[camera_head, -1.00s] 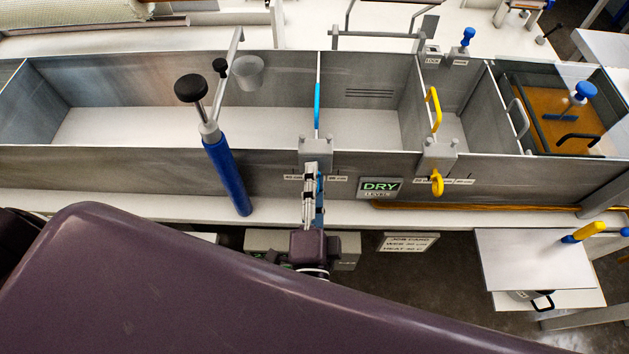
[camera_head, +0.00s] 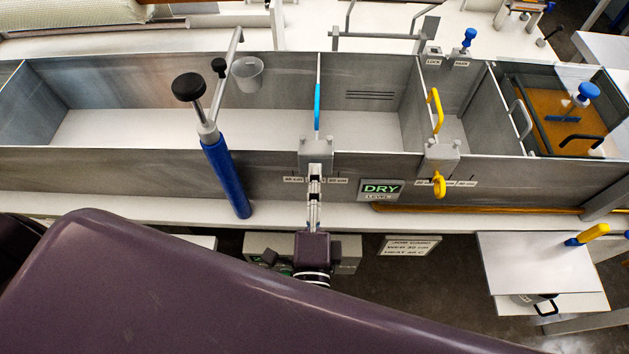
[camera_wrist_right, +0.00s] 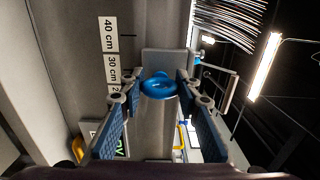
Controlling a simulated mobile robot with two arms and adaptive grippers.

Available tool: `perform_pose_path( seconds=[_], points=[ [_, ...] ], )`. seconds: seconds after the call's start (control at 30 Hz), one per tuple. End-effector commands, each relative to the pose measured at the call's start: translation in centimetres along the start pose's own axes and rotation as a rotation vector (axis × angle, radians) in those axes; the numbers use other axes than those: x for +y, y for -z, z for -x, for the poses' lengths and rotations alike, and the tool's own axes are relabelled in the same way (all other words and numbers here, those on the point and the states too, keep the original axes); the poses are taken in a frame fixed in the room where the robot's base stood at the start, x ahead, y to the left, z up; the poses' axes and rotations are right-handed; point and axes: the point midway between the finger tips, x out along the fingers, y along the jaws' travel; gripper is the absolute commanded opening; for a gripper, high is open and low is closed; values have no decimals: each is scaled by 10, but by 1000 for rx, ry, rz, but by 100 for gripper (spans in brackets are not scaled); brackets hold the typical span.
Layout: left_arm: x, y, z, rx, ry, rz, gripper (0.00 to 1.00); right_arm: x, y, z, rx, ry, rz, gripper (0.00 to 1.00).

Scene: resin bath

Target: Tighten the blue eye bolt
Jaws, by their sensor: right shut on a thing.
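The blue eye bolt (camera_wrist_right: 158,86) shows as a blue ring on the front of a grey clamp block. My right gripper (camera_wrist_right: 160,82) has its fingers on both sides of the ring and is shut on it. In the head view, my right gripper (camera_head: 315,174) reaches up to the grey clamp block (camera_head: 316,152) on the bath's front wall and hides the eye bolt. A divider with a blue handle (camera_head: 317,106) stands behind this block. My left gripper is not in view.
A yellow eye bolt (camera_head: 439,187) hangs from another clamp to the right, near a DRY level sign (camera_head: 381,189). Scale labels (camera_wrist_right: 111,68) line the wall beside the block.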

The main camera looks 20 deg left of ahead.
Motion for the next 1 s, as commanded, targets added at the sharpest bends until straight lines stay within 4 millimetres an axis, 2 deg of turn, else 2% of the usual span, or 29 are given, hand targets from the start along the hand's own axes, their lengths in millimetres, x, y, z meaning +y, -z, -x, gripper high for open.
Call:
perform_pose_path(
  seconds=[0.03, 0.2, 0.47, 0.57, 0.67, 1.0],
  points=[
    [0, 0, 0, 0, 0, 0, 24, 2, 0, 1, 0, -4, -2, 31],
    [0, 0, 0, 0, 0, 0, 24, 2, 0, 0, 0, -3, -1, 49],
    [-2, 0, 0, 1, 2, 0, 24, 1, 0, 1, 0, -2, 0, 49],
    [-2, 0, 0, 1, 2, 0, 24, 2, 0, 7, 0, -3, 0, 49],
    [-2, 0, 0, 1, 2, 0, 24, 2, 0, 20, -1, -5, 0, 49],
    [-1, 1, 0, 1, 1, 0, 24, 2, 0, 91, -1, -6, 1, 49]
  ],
)
